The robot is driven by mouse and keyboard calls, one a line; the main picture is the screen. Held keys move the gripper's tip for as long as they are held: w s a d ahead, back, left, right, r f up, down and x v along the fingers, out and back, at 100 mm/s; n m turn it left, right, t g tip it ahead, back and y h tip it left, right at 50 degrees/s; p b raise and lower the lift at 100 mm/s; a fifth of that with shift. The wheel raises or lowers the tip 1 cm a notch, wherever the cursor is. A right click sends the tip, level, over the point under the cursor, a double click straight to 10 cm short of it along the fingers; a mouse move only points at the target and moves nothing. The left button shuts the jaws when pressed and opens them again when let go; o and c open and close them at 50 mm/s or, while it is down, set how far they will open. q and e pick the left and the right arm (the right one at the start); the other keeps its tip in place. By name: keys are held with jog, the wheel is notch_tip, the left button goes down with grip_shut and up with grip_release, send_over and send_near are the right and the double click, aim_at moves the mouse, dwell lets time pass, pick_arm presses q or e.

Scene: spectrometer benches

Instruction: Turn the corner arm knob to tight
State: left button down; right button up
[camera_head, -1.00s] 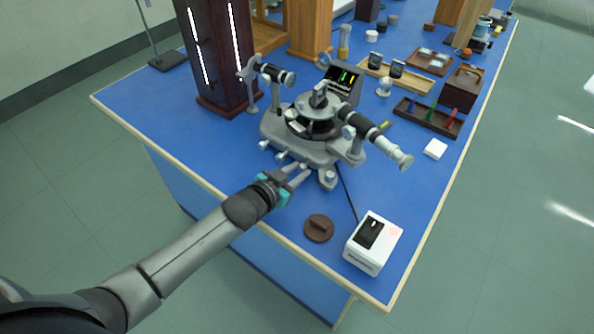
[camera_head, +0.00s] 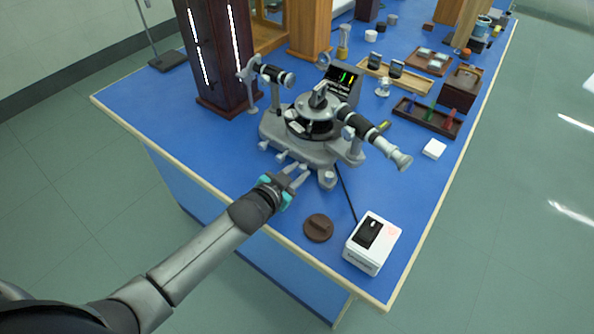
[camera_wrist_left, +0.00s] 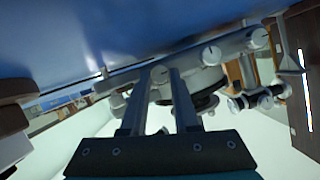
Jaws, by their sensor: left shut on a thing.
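The grey spectrometer (camera_head: 300,150) stands on the blue bench, with several small knobs along its near edge. My left gripper (camera_head: 301,174) reaches the near corner of its base. In the left wrist view, my gripper (camera_wrist_left: 160,78) is shut on a small round grey knob (camera_wrist_left: 160,74), which sits between the two fingertips. Two more round knobs, a middle one (camera_wrist_left: 210,55) and a far one (camera_wrist_left: 257,38), show to the right of it, outside the fingers. The knob's tight or loose mark cannot be read. My right gripper is not in view.
A brown round cap (camera_head: 318,228) and a white switch box (camera_head: 372,243) with a black cable lie right of my left gripper. A dark wooden lamp housing (camera_head: 222,60) stands behind. The telescope tube (camera_head: 375,135) juts out right. The bench's front edge runs under my arm.

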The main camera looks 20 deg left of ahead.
pick_arm(q)
jog(key=c, duration=0.7)
grip_release()
jog(key=shift+o, duration=0.2)
jog(key=shift+s, duration=0.15)
jog(key=p+v, duration=0.3)
jog(key=v, duration=1.2)
jog(key=shift+p, duration=0.35)
jog(key=shift+a+f, duration=0.1)
